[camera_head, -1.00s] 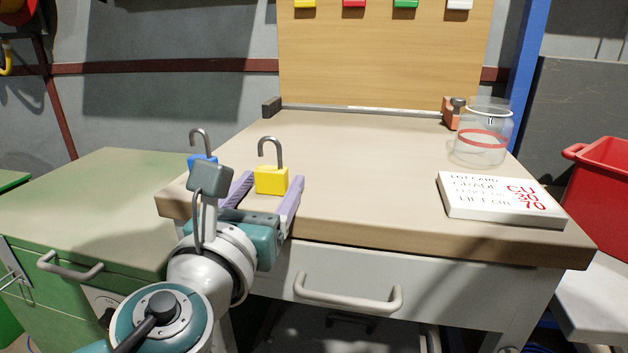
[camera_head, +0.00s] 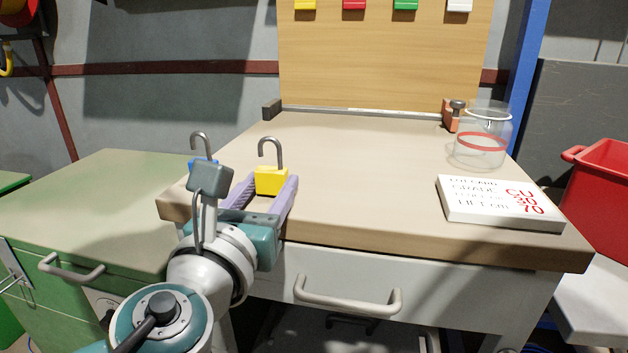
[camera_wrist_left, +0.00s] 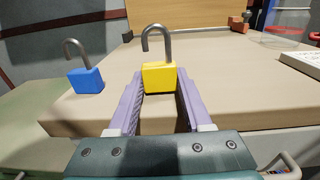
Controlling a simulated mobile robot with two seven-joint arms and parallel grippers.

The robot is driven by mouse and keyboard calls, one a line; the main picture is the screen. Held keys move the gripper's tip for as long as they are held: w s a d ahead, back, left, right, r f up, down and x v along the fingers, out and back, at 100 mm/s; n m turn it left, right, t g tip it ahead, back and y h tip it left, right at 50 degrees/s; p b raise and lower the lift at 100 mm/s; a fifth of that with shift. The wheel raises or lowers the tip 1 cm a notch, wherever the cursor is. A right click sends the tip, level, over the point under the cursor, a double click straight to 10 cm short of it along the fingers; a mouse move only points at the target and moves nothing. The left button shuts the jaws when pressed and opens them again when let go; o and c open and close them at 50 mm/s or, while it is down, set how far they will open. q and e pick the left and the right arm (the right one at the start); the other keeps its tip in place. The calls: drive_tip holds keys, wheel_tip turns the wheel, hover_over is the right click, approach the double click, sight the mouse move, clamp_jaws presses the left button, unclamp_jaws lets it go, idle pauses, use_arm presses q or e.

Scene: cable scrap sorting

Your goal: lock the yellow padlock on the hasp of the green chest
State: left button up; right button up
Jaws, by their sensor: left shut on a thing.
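The yellow padlock (camera_head: 271,181) stands upright on the workbench with its grey shackle raised open. My left gripper (camera_head: 262,188) has its purple fingers on either side of the yellow body and is shut on it; the left wrist view shows the padlock (camera_wrist_left: 159,77) between the fingertips (camera_wrist_left: 159,92). The green chest (camera_head: 115,203) stands left of the bench, with a grey handle on its front. A metal fitting (camera_head: 14,272) at the chest's left front edge may be the hasp; it is partly out of frame. My right gripper is not in view.
A blue padlock (camera_wrist_left: 86,80), shackle open, stands just left of the yellow one. A white box (camera_head: 497,203) and a glass jar (camera_head: 481,143) are on the bench's right. The bench (camera_head: 370,170) middle is clear. A red bin (camera_head: 603,190) stands at the right.

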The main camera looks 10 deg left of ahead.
sight(268, 178)
use_arm(q)
drive_tip(key=shift+r+p, duration=0.35)
drive_tip(key=shift+r, duration=0.25)
drive_tip(key=s+p, duration=0.1)
drive_tip(key=s, duration=0.4)
drive_tip(key=shift+s, duration=1)
drive_tip(key=shift+a, duration=0.15)
